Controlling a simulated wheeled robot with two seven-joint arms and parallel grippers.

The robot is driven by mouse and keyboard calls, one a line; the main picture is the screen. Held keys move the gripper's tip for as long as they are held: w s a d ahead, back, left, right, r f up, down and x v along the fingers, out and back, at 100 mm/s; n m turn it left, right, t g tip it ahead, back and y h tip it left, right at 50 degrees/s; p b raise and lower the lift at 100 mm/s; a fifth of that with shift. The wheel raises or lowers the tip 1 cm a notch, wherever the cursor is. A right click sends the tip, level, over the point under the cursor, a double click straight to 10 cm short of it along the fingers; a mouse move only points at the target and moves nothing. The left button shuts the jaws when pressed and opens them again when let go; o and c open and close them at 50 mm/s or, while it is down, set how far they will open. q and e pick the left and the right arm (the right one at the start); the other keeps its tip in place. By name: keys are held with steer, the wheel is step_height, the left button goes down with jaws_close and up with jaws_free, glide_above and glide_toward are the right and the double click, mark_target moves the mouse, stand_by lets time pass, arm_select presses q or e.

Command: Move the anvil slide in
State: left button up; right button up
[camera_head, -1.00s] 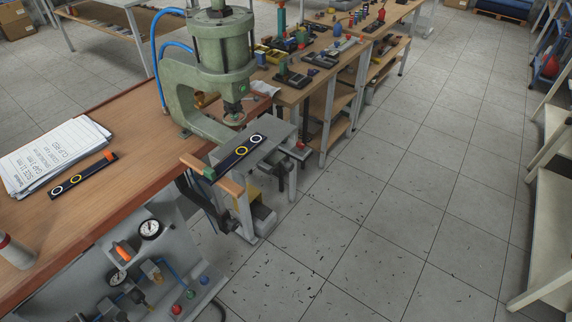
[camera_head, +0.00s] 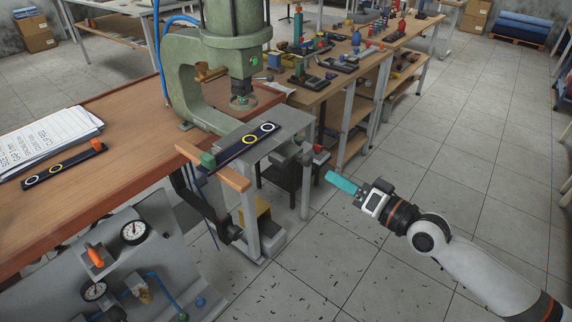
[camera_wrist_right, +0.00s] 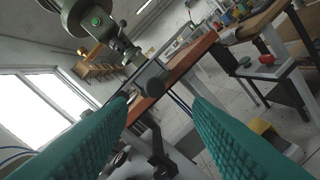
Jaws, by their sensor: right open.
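The anvil slide appears to be the flat grey plate (camera_head: 284,134) in front of the green press (camera_head: 188,75), with a wooden crossbar (camera_head: 228,177) at its near end. A dark strip (camera_head: 250,140) with white and yellow rings and a green end lies on the plate. The plate sticks out from the press over the bench's right side. My right gripper (camera_head: 342,183), with teal fingers, is to the right of the slide, apart from it. In the right wrist view, its fingers (camera_wrist_right: 161,100) are spread and empty. My left gripper is not in view.
The wooden bench (camera_head: 110,185) holds papers (camera_head: 45,140) and a second ringed strip (camera_head: 62,166) with an orange end. A gauge panel (camera_head: 120,260) is below the bench front. A table with parts (camera_head: 325,85) stands behind. The floor at right is open.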

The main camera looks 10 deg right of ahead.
mark_target(302, 158)
steer(key=p+x, duration=0.1)
steer(key=x, duration=0.5)
steer(key=p+x, duration=0.1)
steer(key=x, duration=0.5)
steer(key=shift+a+r, duration=0.15)
steer(key=shift+r, duration=0.1)
steer(key=shift+s, duration=0.1)
steer(key=shift+c, duration=0.3)
jaws_close()
steer(key=x, duration=0.4)
steer(key=b+x, duration=0.1)
steer(key=x, duration=0.3)
steer(key=shift+s+a+b, duration=0.2)
steer(key=shift+a+b, duration=0.05)
steer(key=shift+b, duration=0.05)
steer(key=shift+s+d+r, duration=0.1)
